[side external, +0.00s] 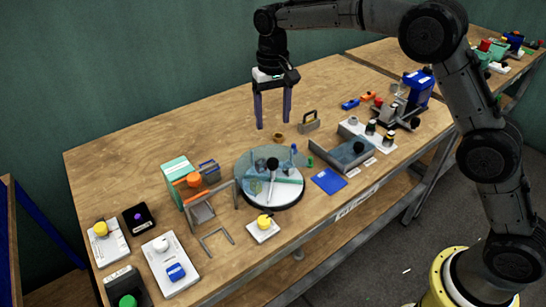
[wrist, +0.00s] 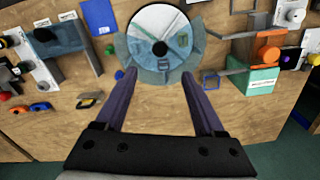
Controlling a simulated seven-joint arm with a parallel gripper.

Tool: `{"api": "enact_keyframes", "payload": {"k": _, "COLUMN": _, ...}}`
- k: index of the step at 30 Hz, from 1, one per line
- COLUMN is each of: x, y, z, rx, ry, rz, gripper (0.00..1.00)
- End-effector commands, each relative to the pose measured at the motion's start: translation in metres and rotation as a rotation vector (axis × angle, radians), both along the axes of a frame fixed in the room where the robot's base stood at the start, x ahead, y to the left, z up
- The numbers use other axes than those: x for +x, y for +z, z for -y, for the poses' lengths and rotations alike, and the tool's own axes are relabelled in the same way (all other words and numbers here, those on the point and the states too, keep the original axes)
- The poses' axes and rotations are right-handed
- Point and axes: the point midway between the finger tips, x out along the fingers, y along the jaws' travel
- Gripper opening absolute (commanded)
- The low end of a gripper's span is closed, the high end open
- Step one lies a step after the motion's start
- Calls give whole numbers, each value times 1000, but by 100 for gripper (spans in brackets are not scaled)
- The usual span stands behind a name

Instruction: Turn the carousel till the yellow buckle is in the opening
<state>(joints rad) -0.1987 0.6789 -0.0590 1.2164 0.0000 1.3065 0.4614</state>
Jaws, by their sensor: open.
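The carousel (side external: 285,191) is a round white disc with a dark rim near the middle of the table. A see-through teal cover (side external: 247,160) lies over its back part, and a black knob (side external: 272,164) stands at its centre. In the wrist view the carousel (wrist: 150,20) is ahead, with faint bluish shapes under the cover (wrist: 140,52). I cannot make out a yellow buckle on it or which sector is at the opening. My gripper (side external: 273,123) is open and empty, above the table behind the carousel; its two purple fingers (wrist: 158,76) show in the wrist view.
A teal box (side external: 176,172) with an orange knob and a grey frame stand left of the carousel. A yellow knob on a white pad (side external: 263,232) is in front. The back left table is clear.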

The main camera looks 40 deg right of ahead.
Motion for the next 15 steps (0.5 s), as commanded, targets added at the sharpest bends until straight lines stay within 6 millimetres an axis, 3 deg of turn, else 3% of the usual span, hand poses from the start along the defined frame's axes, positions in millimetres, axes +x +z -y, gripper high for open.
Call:
{"api": "enact_keyframes", "payload": {"k": 5, "x": -1, "y": -22, "z": 0, "rx": -1, "ry": 1, "rz": -3, "gripper": 71}}
{"api": "enact_keyframes", "payload": {"k": 15, "x": -2, "y": -88, "z": 0, "rx": -1, "ry": 1, "rz": -3, "gripper": 71}}
